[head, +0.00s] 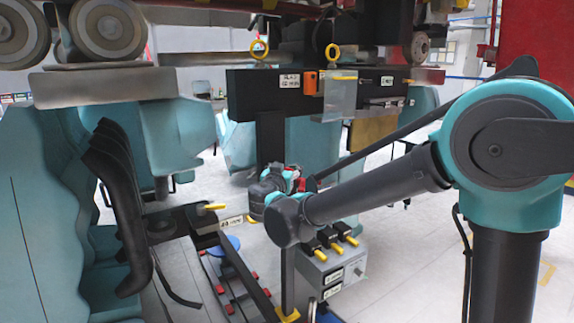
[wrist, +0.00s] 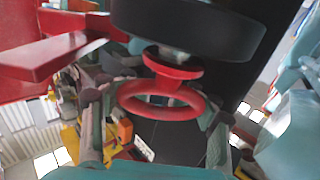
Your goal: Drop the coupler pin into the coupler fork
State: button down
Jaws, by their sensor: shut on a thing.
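In the wrist view a red ring (wrist: 128,97), which I take to be the coupler pin's handle, sits between the two fingers of my gripper (wrist: 158,112). A red collar (wrist: 172,63) is just above it, below a large black round body (wrist: 190,28). My gripper is shut on the red ring; the exact contact is blurred. In the head view my gripper (head: 283,183) is small, near the picture's middle, with a bit of red beside it. The pin's shank does not show clearly. I cannot pick out the coupler fork with certainty.
A black beam (head: 255,87) with an orange box (head: 310,82) and yellow rings hangs above. A grey box with yellow handles (head: 335,270) stands below right of my gripper. A dark bar (head: 190,217) with a yellow piece lies left.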

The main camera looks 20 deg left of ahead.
jog(key=shift+c, duration=1.6)
grip_release()
jog(key=shift+s, duration=0.15)
jog(key=s+d, duration=0.1)
jog(key=s, duration=1)
jog(key=shift+s, duration=0.35)
